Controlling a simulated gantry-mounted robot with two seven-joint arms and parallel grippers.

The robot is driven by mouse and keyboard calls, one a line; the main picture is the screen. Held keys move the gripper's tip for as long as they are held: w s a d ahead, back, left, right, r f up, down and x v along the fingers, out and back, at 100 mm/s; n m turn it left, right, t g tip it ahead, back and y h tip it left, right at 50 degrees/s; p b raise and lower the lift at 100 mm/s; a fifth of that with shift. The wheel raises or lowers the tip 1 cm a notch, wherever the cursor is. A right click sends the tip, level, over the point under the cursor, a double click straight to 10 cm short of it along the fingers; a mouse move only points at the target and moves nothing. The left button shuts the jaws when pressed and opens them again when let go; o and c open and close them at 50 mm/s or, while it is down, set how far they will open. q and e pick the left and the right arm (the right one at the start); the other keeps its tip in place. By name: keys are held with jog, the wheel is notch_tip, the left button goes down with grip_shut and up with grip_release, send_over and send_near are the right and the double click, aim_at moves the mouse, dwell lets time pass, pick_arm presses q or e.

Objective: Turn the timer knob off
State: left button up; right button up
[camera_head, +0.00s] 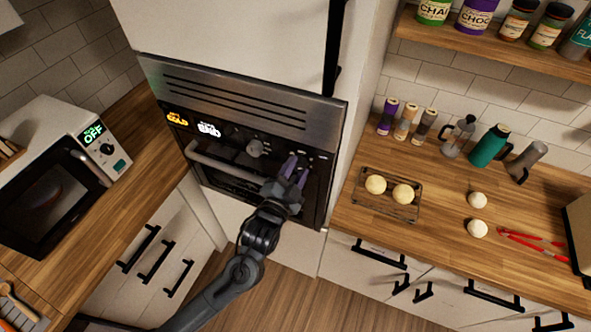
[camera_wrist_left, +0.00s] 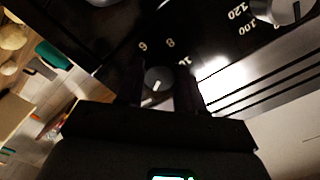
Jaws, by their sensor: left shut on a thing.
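The built-in oven (camera_head: 245,110) has a dark panel with knobs below a steel vent strip. My left gripper (camera_head: 296,168) is at the right part of this panel, its fingers pointing at it. In the left wrist view, a small dark knob (camera_wrist_left: 157,78) with a pale pointer line sits between the fingers, with 6, 8 and 10 printed around it. I take it as the timer knob. The fingers are shut on its sides. In the head view the gripper hides this knob. My right gripper is not in view.
Another knob (camera_head: 255,148) is left of my gripper, above the oven handle (camera_head: 215,165). A microwave (camera_head: 50,180) with an OFF display stands on the left counter. The right counter holds a rack (camera_head: 370,203) with dough balls, red tongs (camera_head: 530,238) and bottles.

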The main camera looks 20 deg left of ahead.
pick_arm(q)
jog(key=shift+r+n+p, duration=0.1)
jog(key=shift+n+p, duration=0.5)
jog(key=shift+n, duration=0.4)
jog(key=n+p, duration=0.1)
jog(key=n, duration=0.2)
jog(key=shift+n, duration=0.3)
jog(key=n+p, duration=0.1)
jog(key=n, duration=0.3)
jog(key=shift+d+p, duration=0.1)
jog(key=shift+p, duration=0.25)
jog(key=shift+n, duration=1.1)
jog(key=shift+p, duration=0.3)
jog(key=o, duration=1)
jog(key=shift+o, duration=0.2)
